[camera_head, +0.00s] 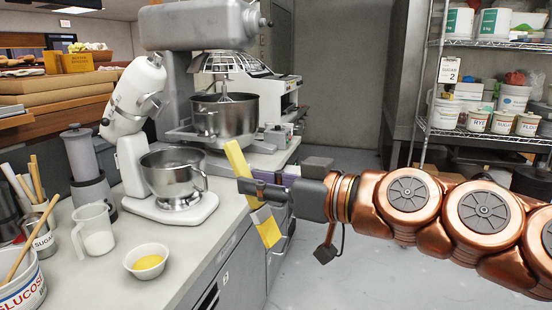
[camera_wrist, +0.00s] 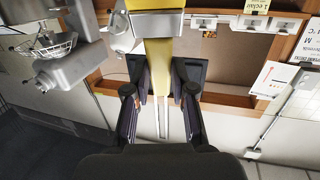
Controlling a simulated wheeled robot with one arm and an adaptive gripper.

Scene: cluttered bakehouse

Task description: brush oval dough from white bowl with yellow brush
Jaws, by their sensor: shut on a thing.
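My gripper (camera_head: 252,187) is shut on the yellow brush (camera_head: 238,160) and holds it in the air at the counter's right edge. The brush is long and flat and tilts, its upper end leaning left and its lower part hanging below the fingers. In the wrist view the brush (camera_wrist: 158,70) stands between the two fingers of my gripper (camera_wrist: 160,92). The white bowl (camera_head: 149,274) sits on the counter at the lower left, apart from the brush, with yellow liquid in it. I cannot make out any oval dough in these views.
A clear measuring jug (camera_head: 95,233), a glucose tub (camera_head: 22,289) and a sugar tin (camera_head: 43,243) crowd the counter's left. A stand mixer (camera_head: 133,150) and a larger mixer (camera_head: 198,27) stand behind. A wire shelf (camera_head: 487,44) is at the right. Open floor (camera_head: 340,270) lies below my arm.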

